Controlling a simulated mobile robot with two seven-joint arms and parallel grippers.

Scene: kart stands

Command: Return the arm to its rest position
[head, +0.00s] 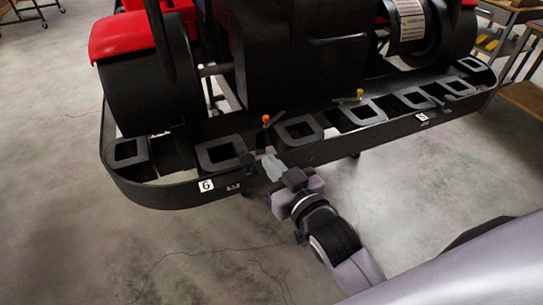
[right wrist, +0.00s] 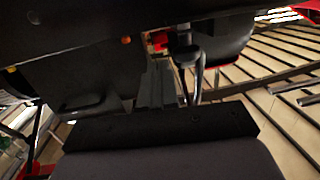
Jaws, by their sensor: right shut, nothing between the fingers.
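My right arm comes in from the lower right of the head view. Its gripper (head: 270,165) is at the front edge of the black kart stand (head: 330,148), close to the label "6". The fingers are shut with nothing between them. In the right wrist view the shut fingers (right wrist: 158,85) point up under a large dark surface. I cannot tell whether the gripper touches the stand. My left gripper does not show.
A kart with black tyres (head: 150,88) and red bodywork (head: 135,32) sits on the stand. Small orange (head: 266,119) and yellow (head: 360,93) knobs stick up near the front rim. A wooden bench (head: 525,98) stands at right. The floor (head: 90,250) in front is clear.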

